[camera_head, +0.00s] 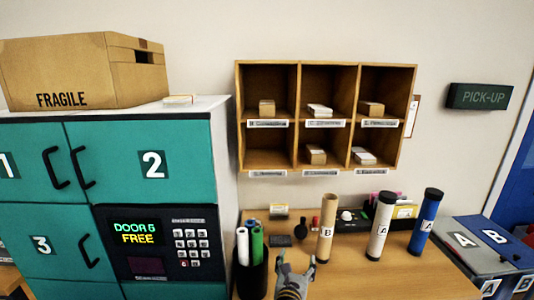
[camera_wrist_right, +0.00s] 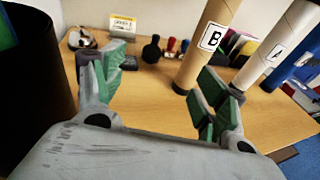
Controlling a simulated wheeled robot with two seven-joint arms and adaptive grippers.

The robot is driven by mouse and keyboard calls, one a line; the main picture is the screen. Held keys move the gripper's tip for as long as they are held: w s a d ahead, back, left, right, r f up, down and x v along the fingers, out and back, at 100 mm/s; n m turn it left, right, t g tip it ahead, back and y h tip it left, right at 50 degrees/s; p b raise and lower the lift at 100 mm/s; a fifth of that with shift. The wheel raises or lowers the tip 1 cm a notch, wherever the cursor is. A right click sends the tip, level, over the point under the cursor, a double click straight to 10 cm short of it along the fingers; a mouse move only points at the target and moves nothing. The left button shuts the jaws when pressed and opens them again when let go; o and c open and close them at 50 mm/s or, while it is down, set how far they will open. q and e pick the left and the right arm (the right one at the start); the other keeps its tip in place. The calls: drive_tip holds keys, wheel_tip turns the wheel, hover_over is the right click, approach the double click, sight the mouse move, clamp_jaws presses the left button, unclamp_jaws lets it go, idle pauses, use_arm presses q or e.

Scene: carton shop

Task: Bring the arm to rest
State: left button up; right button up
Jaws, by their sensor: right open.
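My right gripper (camera_head: 296,270) is low in the middle of the head view, just above the desk. In the right wrist view the right gripper (camera_wrist_right: 160,95) has its two green-padded fingers spread wide, with nothing between them. A brown cardboard tube (camera_head: 326,230) marked B stands upright on the desk just beyond it. In the right wrist view this tube (camera_wrist_right: 207,45) rises behind the right-hand finger, and I cannot tell how close they are. My left gripper is in neither view.
The desk (camera_head: 390,282) is clear at front right. A white tube (camera_head: 381,228) marked A and a blue tube (camera_head: 425,222) stand to the right. A dark bin (camera_head: 252,275) with rolls is left of my gripper, beside teal lockers (camera_head: 140,160). Wooden pigeonholes (camera_head: 299,90) hang above.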

drive_tip(key=s+d+f+m+g, duration=0.1)
drive_tip(key=d+f+m, duration=0.1)
drive_tip(key=m, duration=0.1)
drive_tip(key=s+d+f+m+g, duration=0.1)
drive_tip(key=s+d+f+m, duration=0.1)
drive_tip(key=m, duration=0.1)
drive_tip(key=s+d+f+m+g, duration=0.2)
drive_tip(key=m, duration=0.1)
drive_tip(key=shift+s+f, duration=0.1)
drive_tip(key=s+d+f+m+g+y, duration=0.1)
drive_tip(key=s+d+f+m+g, duration=0.15)
drive_tip(key=s+m, duration=0.45)
drive_tip(key=s+d+f+m+g+y, duration=0.2)
drive_tip(key=s+m+g, duration=0.1)
drive_tip(key=s+m, duration=0.45)
drive_tip(key=s+d+f+m+g+y, duration=0.1)
drive_tip(key=s+d+f+m+g, duration=0.15)
drive_tip(key=s+m, duration=0.5)
wheel_tip(320, 180, down, 33)
drive_tip(key=s+g, duration=0.1)
drive_tip(key=s, duration=0.2)
drive_tip(key=s+d+f, duration=0.2)
drive_tip(key=s+f, duration=0.7)
drive_tip(key=s, duration=0.2)
drive_tip(key=s+d+f+g, duration=0.1)
drive_tip(key=s+d+f, duration=0.1)
drive_tip(key=s+f, duration=0.8)
drive_tip(key=shift+s+d+f+n, duration=0.15)
drive_tip(key=shift+s+f+n, duration=0.15)
drive_tip(key=shift+s+n, duration=0.15)
